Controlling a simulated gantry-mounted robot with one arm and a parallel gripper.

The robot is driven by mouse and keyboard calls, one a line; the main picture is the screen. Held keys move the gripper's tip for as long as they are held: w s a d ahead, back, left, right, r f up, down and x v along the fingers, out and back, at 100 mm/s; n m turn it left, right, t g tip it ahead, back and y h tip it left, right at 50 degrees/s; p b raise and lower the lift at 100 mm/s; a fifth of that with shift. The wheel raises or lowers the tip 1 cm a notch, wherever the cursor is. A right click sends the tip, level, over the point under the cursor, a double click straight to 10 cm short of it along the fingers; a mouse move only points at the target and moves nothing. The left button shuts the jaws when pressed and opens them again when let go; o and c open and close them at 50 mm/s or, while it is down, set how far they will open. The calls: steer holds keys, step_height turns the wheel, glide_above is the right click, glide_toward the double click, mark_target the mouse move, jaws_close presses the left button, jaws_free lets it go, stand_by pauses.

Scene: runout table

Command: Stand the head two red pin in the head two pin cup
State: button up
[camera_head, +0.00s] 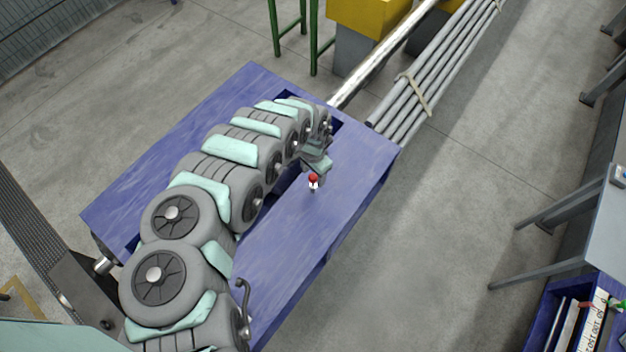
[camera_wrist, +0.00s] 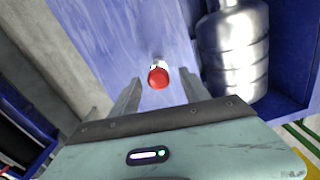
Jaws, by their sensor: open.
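A small pin with a red head (camera_head: 313,178) and a pale lower part is on the blue table top, towards its right side. In the wrist view the red pin (camera_wrist: 158,78) lies between and just beyond my two fingers, with its pale part behind the red end. My gripper (camera_wrist: 160,84) is open, with one finger on each side of the pin and visible gaps. In the head view my gripper (camera_head: 317,166) is just behind the pin, partly hidden by my arm. I cannot make out the pin cup clearly.
The blue table (camera_head: 290,255) is bare in front of the pin. A bright bar (camera_head: 375,60) and several grey bars (camera_head: 430,75) lie beyond the table.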

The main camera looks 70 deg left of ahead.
steer(key=shift+d+f, duration=0.1)
steer(key=shift+f, duration=1.3)
jaws_close()
